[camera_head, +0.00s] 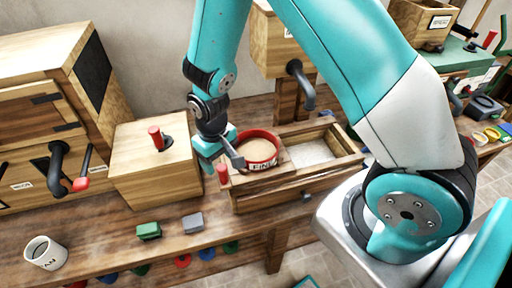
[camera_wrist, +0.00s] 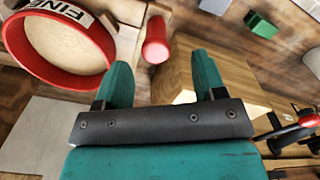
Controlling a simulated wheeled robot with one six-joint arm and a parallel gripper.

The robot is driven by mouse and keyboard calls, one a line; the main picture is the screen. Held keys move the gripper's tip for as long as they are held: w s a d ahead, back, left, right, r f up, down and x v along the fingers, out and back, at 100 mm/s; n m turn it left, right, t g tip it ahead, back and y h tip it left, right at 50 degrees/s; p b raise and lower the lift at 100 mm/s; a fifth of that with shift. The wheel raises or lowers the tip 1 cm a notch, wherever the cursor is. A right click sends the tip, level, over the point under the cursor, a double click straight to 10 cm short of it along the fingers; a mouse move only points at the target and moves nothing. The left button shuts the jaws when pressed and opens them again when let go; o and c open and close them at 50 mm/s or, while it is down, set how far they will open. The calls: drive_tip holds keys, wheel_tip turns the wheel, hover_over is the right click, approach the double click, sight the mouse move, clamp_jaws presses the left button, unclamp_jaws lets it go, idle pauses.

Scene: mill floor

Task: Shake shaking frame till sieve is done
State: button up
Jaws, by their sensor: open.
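The red round sieve (camera_head: 258,148), labelled FINE, holds tan meal and sits on the left part of the wooden shaking frame (camera_head: 285,177). The sieve also shows at the upper left of the wrist view (camera_wrist: 104,68). A red handle (camera_head: 222,174) stands at the frame's left end. My gripper (camera_head: 217,160) is just above and beside this handle. In the wrist view my gripper (camera_wrist: 162,82) has its two teal fingers spread, with the red handle (camera_wrist: 156,42) in front of the gap and nothing held. Whether the fingers straddle the handle is hard to tell.
A wooden box with a red-topped lever (camera_head: 155,138) stands left of the frame. Pale flour (camera_head: 309,152) lies in the frame's right compartment. Green (camera_head: 149,231) and grey (camera_head: 193,223) blocks and a white mug (camera_head: 45,253) are on the bench. A wooden hopper (camera_head: 278,45) stands behind.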

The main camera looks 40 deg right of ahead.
wheel_tip(320, 180, up, 6)
drive_tip(key=p, duration=0.4)
drive_tip(key=shift+r, duration=0.1)
drive_tip(key=s+a+r+n+y+b, duration=0.2)
drive_tip(key=s+r+b, duration=0.3)
drive_tip(key=s, duration=0.4)
drive_tip(key=s+a+r+n+y+b, duration=0.2)
drive_tip(key=s+r+b, duration=0.4)
drive_tip(key=s, duration=0.3)
drive_tip(key=shift+s+r+n, duration=0.3)
drive_tip(key=shift+s+r, duration=0.1)
drive_tip(key=shift+r, duration=0.15)
